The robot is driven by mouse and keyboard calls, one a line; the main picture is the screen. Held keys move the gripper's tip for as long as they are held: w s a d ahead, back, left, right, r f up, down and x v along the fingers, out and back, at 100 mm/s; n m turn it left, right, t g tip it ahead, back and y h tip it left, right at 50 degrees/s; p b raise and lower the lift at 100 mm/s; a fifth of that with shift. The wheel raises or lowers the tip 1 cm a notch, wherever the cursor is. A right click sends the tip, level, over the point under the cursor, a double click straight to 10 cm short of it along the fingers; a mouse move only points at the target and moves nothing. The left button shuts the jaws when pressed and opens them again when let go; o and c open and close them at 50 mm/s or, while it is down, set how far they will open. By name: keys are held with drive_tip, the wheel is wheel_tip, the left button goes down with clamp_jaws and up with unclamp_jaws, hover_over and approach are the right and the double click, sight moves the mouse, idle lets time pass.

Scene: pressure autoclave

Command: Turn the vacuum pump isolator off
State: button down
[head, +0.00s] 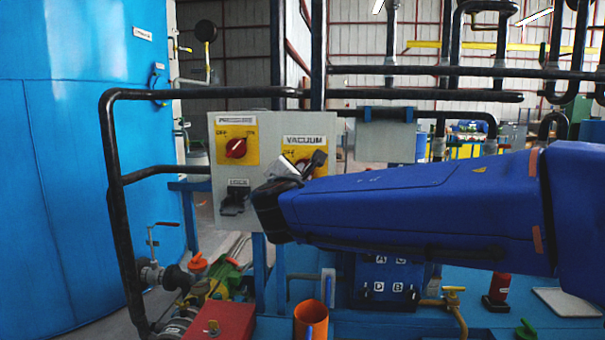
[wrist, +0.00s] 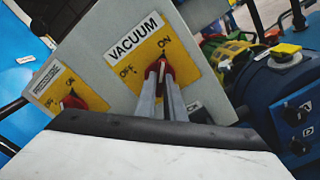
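The vacuum isolator is a red knob (wrist: 161,68) on a yellow plate marked VACUUM, with OFF to the left and ON at the upper right. Its grip ridge points up toward ON in the wrist view. My gripper (wrist: 161,80) has its two narrow grey fingers close together at the knob, with the red ridge between the tips; it appears shut on the ridge. In the head view my gripper (head: 312,163) is at the panel and covers most of the vacuum knob. The VACUUM label (head: 305,141) shows above it.
A black pipe rail (head: 118,200) stands to the left, before the big blue vessel (head: 60,180). Pumps and valves (head: 195,285) sit low beneath the panel.

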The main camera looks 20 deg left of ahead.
idle(0.4)
drive_tip(key=shift+n, duration=8.9)
drive_tip(key=shift+f, duration=0.1)
drive_tip(key=c, duration=1.8)
unclamp_jaws()
drive_tip(key=shift+a, duration=0.1)
drive_tip(key=shift+c, duration=0.2)
drive_tip(key=shift+s, duration=0.15)
